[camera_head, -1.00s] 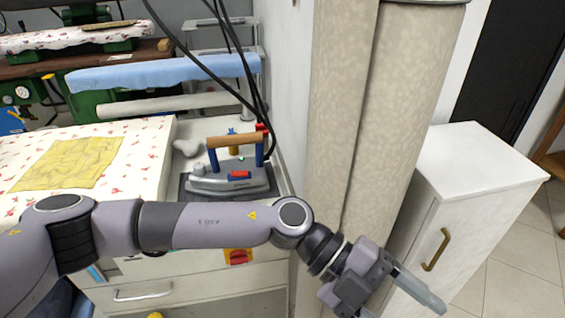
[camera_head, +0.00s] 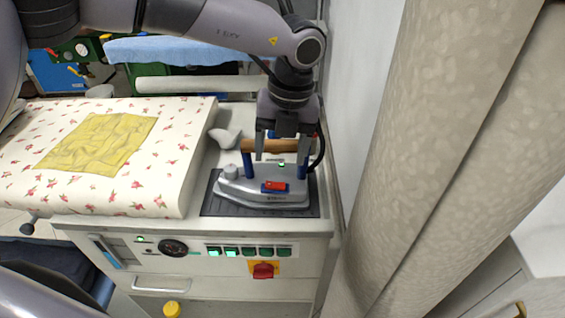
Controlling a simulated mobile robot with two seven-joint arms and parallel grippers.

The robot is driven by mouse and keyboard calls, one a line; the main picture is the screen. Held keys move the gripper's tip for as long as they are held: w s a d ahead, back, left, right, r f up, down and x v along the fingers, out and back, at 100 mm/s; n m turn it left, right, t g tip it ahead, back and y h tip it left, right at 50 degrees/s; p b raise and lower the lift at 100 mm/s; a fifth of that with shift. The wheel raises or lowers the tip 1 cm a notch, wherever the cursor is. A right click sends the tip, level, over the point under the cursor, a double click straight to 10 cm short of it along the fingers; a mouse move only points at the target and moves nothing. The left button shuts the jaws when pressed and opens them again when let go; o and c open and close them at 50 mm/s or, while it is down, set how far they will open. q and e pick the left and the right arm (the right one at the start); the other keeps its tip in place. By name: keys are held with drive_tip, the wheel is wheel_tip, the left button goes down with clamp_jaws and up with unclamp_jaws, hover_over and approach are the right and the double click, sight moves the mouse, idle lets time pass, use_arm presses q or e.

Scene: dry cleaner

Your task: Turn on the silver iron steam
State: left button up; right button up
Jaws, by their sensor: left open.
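The silver iron (camera_head: 250,186) stands on a dark pad (camera_head: 215,208) at the right end of the ironing station. It has a wooden handle (camera_head: 252,146) on blue posts and a red switch on a blue base (camera_head: 274,186) on its near side. My left gripper (camera_head: 280,157) points down over the iron from above. Its two fingers are apart, at the handle. I cannot tell whether they touch the handle or stand in front of it. The gripper hides part of the handle. My right gripper is not in view.
A flowered ironing board (camera_head: 160,180) with a folded yellow cloth (camera_head: 105,142) lies to the left. The station's front panel has a gauge, several green buttons and a red knob (camera_head: 263,270). A wall and a large beige padded column (camera_head: 440,130) stand close on the right.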

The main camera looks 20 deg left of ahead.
sight(275, 185)
use_arm(q)
drive_tip(key=shift+s+a+f+p, duration=0.1)
drive_tip(key=shift+a+f+p, duration=0.05)
drive_tip(key=shift+f, duration=1)
drive_tip(key=shift+s+a+f+p, duration=0.1)
drive_tip(key=shift+s+f, duration=0.05)
drive_tip(key=shift+f, duration=1)
drive_tip(key=shift+s+a+f+p, duration=0.1)
drive_tip(key=shift+a+f+p, duration=0.05)
drive_tip(key=shift+f, duration=1)
drive_tip(key=shift+c, duration=0.3)
